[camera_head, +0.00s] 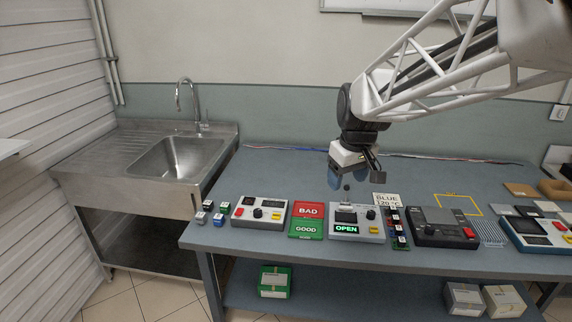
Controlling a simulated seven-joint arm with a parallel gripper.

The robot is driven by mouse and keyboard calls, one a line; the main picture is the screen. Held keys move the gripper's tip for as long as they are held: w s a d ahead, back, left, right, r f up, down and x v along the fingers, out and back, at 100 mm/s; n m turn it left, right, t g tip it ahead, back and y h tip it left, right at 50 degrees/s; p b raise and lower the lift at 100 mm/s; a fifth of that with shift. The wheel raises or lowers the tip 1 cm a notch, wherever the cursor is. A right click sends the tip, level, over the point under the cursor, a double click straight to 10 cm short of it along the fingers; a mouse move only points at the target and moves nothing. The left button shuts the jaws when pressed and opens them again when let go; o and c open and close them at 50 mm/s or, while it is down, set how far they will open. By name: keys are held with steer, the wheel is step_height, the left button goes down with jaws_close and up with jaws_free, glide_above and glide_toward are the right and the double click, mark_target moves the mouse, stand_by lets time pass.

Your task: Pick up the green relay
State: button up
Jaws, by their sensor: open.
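A group of small block-shaped relays stands at the left end of the blue-grey bench. One with a green side (224,207) sits at the back right of this group and looks like the green relay. The other blocks there look dark, grey (200,218) and blue (218,220). My gripper (356,174) is open and seems empty, above the back middle of the bench, well to the right of that group. Fine detail at the fingertips is too small to tell.
A grey tester (260,212), red BAD and green GOOD pads (306,230), and a device showing OPEN (357,228) line the bench front. Small coloured parts (400,242) stand in a column right of it. The back left of the bench is clear. A sink (178,156) adjoins on the left.

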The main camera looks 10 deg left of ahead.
steer(key=w+a+f+n, duration=0.3)
steer(key=w+a+f, duration=0.1)
steer(key=w+a, duration=0.65)
steer(key=n+g, duration=0.2)
steer(key=n, duration=0.6)
glide_above(225, 205)
steer(key=d, duration=0.1)
steer(key=shift+y, duration=0.4)
step_height(225, 205, down, 22)
steer(key=shift+w+d+r, duration=0.1)
steer(key=shift+w+d, duration=0.05)
steer(key=shift+f, duration=0.2)
steer(key=shift+a+f, duration=0.2)
steer(key=shift+f, duration=0.45)
steer(key=shift+a+f, duration=0.15)
steer(key=shift+f, duration=0.45)
